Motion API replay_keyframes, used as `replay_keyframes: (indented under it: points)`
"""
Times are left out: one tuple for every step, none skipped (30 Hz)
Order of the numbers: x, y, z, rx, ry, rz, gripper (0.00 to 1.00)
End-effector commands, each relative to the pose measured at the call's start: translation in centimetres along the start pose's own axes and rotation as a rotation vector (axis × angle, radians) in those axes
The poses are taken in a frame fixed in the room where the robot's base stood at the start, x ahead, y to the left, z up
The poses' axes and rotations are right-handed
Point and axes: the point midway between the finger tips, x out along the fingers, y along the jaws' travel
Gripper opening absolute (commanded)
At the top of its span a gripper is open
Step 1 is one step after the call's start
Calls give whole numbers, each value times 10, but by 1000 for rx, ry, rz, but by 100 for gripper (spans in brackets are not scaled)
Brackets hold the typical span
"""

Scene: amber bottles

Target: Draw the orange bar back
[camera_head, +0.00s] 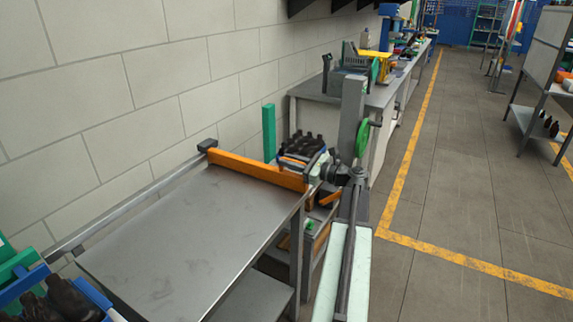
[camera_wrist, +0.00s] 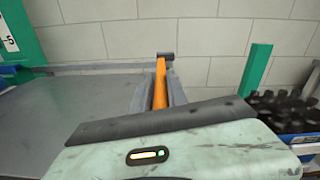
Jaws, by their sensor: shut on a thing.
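The orange bar (camera_head: 255,170) lies across the far end of the grey metal table (camera_head: 180,235) in the head view. Its left end meets a dark block on the rail (camera_head: 140,203) along the wall. My gripper (camera_head: 314,179) is at the bar's right end, by the table's right edge. In the wrist view the bar (camera_wrist: 160,84) runs away from me between the two grey fingers of my gripper (camera_wrist: 159,90), which are shut on it. My pale gripper body hides the bar's near end there.
Dark bottles stand in a crate (camera_head: 300,158) beyond the bar, and others (camera_head: 70,298) in a blue crate at lower left. A green post (camera_head: 269,133) stands by the wall. The tabletop on the near side of the bar is clear.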

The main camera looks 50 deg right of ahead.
Motion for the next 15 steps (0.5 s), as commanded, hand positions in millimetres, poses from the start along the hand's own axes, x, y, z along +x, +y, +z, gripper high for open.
replay_keyframes:
  points:
    - [-1, -6, 1, 0, -4, -15, 0]
    - [-1, -6, 1, 0, -4, -16, 0]
    - [-1, -7, 1, 0, -4, -17, 0]
    - [-1, -7, 2, 0, -4, -17, 21]
    - [-1, -7, 2, 0, -5, -16, 30]
    - [-1, -6, 2, 0, -4, -16, 38]
    - [-1, -6, 2, 0, -4, -15, 38]
    - [-1, -6, 2, 0, -4, -14, 38]
    - [-1, -6, 1, 0, -4, -13, 38]
    - [-1, -5, 1, 0, -3, -13, 38]
    - [0, -5, 1, 0, -3, -12, 38]
    - [0, -5, 1, 0, -3, -12, 38]
    - [0, -4, 1, 0, -3, -11, 38]
    - [0, -4, 1, 0, -3, -11, 38]
    - [-1, -4, 1, 0, -3, -11, 38]
